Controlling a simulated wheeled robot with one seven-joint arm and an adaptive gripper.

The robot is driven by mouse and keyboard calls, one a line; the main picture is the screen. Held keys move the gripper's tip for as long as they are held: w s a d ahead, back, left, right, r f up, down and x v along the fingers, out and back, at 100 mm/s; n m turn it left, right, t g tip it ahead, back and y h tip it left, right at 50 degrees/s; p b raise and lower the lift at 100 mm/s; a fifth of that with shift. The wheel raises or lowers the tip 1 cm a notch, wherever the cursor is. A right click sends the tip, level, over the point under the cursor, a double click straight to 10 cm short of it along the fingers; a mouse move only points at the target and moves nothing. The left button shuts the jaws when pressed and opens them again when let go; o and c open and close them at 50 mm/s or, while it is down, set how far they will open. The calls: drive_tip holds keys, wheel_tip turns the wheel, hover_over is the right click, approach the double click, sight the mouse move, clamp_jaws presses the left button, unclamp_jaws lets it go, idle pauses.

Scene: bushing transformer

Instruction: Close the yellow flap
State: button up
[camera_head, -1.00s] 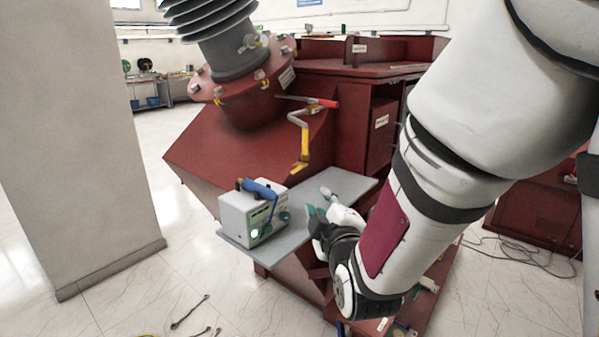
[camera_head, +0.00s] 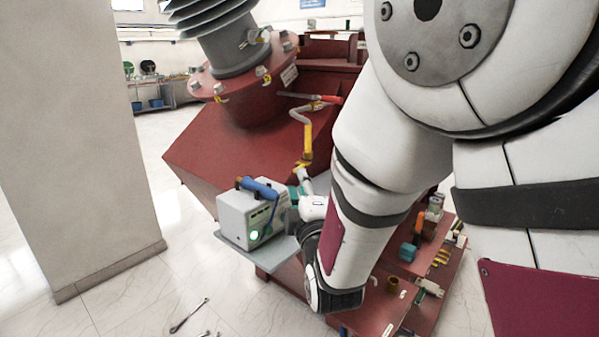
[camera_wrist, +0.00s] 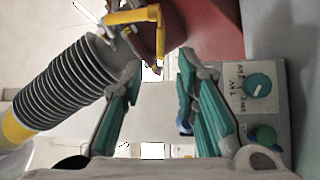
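A bent pipe (camera_head: 307,140) with yellow parts runs down the front of the dark red transformer body, with a yellow piece (camera_head: 301,163) at its lower end. I cannot tell which yellow part is the flap. In the wrist view a yellow bracket-like part (camera_wrist: 131,17) shows at the top, just beyond the fingertips. My gripper (camera_wrist: 158,70) has teal fingers spread apart with nothing between them. In the head view my gripper (camera_head: 300,189) is just below the pipe's lower end, partly hidden by my wrist.
A grey box (camera_head: 238,217) with a green light and blue handle stands on a grey shelf (camera_head: 237,243), close left of my gripper. Its knob panel (camera_wrist: 245,75) is right of the fingers. A ribbed bushing (camera_head: 222,45) rises above. A red platform (camera_head: 385,310) holds loose parts.

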drive_tip(key=x, duration=0.6)
drive_tip(key=shift+w, duration=0.3)
clamp_jaws()
